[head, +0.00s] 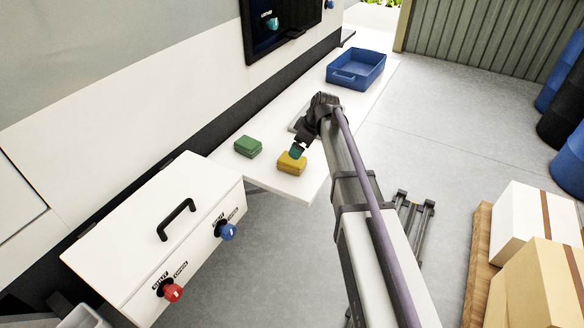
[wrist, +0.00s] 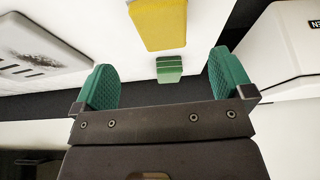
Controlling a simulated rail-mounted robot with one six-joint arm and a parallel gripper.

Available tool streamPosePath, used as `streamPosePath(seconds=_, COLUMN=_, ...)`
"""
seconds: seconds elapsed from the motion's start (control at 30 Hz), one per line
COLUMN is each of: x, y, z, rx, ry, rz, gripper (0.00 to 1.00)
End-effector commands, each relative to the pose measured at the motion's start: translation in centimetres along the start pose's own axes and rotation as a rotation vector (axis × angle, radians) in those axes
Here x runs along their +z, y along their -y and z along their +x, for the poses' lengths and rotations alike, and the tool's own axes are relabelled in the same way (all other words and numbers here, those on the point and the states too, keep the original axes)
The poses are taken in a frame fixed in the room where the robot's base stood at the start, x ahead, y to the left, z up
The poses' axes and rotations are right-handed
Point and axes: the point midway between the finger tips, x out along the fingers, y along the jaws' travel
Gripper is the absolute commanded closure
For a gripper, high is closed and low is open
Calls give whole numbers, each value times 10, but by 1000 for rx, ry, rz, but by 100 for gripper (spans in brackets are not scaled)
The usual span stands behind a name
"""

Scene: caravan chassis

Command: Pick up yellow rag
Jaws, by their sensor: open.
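The yellow rag (head: 291,163) is a folded block lying near the front end of the white shelf in the head view. It also shows at the top of the wrist view (wrist: 159,22), cut off by the frame edge. My gripper (head: 297,152) is right at the rag in the head view, its tip overlapping the rag's upper edge. In the wrist view my gripper (wrist: 165,85) has its two green pads wide apart with nothing between them. The rag lies beyond the pads.
A green rag (head: 248,146) lies left of the yellow one; the wrist view shows it too (wrist: 169,69). A blue bin (head: 356,70) stands farther along the shelf (head: 238,120). A white box with a black handle (head: 165,235) is at the front left. Cartons (head: 535,225) stand at the right.

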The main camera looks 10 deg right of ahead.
Motion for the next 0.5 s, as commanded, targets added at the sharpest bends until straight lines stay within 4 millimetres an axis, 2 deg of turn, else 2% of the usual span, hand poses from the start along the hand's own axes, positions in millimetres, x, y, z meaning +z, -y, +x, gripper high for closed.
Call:
streamPosePath(seconds=0.03, x=4, y=0, z=22, rx=0, ry=0, rz=-1, gripper=1)
streamPosePath(seconds=0.1, x=4, y=0, z=35, rx=-1, ry=0, rz=-1, gripper=1)
streamPosePath(seconds=0.33, x=1, y=1, z=43, rx=-1, ry=1, rz=0, gripper=1)
streamPosePath(seconds=0.5, x=2, y=3, z=78, rx=-1, ry=1, rz=1, gripper=1)
